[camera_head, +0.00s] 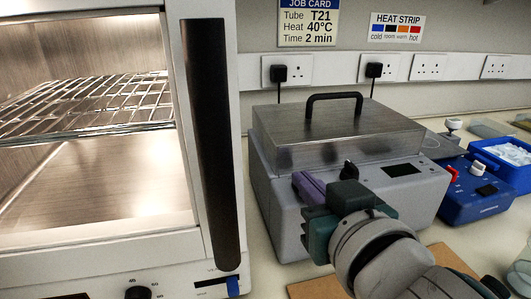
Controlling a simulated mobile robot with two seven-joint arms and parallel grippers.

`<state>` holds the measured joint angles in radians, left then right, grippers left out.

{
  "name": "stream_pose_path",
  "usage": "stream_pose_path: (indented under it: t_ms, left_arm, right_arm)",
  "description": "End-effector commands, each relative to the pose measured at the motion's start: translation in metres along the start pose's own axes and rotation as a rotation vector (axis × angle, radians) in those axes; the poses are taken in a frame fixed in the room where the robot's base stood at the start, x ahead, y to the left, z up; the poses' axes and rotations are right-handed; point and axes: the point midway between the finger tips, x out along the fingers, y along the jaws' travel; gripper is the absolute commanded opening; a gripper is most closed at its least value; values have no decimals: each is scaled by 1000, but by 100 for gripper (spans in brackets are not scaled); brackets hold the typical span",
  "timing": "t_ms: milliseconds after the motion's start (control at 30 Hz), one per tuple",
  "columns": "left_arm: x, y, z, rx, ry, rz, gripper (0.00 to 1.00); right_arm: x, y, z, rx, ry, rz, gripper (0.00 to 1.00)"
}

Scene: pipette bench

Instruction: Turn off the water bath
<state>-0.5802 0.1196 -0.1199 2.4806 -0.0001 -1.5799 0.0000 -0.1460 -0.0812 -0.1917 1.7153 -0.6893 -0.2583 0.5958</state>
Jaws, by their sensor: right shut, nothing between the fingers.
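The water bath (273,202) is a grey box on the bench in the middle of the head view. My right gripper (309,186), with purple fingers and a dark green body, is shut and empty at the left part of the front panel. It hides part of the bath's front, and I cannot tell whether it touches it. My left gripper is not in view.
A lit oven (205,150) with wire shelves stands close at the left. A blue device (475,196) with a red switch and a blue ice box (505,160) stand at the right. A brown board (452,258) lies in front. Plugs occupy two wall sockets.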

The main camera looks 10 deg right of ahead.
Motion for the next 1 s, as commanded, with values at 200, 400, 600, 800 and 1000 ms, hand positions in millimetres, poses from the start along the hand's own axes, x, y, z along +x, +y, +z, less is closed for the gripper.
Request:
stream_pose_path:
  t_ms: [200, 400, 600, 800, 1000]
  left_arm:
    - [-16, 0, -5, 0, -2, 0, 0]
    - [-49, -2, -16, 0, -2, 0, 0]
    - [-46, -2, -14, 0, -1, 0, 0]
    - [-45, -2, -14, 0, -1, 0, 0]
    - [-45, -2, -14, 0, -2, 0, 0]
  right_arm:
    - [0, 2, -17, 0, 0, -1, 0]
    - [-2, 7, -52, -1, -1, -1, 0]
    - [-50, 7, -50, 0, -3, -1, 0]
    - [-82, 6, -55, 1, -2, -2, 0]
    - [-95, 6, -58, 0, 0, -1, 0]
